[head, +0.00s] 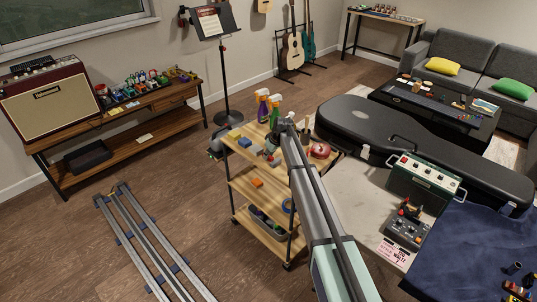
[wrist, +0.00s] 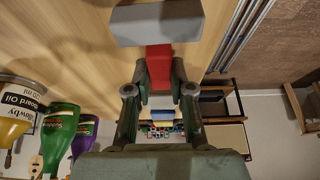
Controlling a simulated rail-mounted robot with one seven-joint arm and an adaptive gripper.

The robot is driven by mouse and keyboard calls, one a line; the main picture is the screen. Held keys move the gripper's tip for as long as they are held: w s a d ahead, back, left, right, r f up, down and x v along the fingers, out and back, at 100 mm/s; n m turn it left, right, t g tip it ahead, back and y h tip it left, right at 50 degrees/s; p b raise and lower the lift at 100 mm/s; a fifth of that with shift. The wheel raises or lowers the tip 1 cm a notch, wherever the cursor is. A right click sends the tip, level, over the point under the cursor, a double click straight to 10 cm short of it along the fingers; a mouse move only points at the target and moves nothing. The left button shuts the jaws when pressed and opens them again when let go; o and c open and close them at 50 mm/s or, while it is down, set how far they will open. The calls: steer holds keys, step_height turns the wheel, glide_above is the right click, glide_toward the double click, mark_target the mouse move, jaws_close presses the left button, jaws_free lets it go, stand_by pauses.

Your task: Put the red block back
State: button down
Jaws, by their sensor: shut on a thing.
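The red block (wrist: 158,62) sits between the fingertips of my gripper (wrist: 159,82) in the wrist view, and the gripper is shut on it. A grey block (wrist: 157,24) lies just beyond the red block on pale wood; I cannot tell whether the two touch. In the head view my gripper (head: 272,150) is low over the top shelf of the wooden cart (head: 240,152). A small bit of the red block (head: 276,160) shows there, mostly hidden by my arm.
Green (wrist: 60,128) and purple (wrist: 84,134) spray bottles and an oil bottle (wrist: 18,108) stand close by. An orange block (head: 257,183) is below.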

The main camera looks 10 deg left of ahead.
steer(key=shift+f, duration=0.2)
steer(key=c, duration=1)
jaws_free()
steer(key=shift+r, duration=0.1)
steer(key=b+v, duration=0.3)
steer(key=v, duration=0.9)
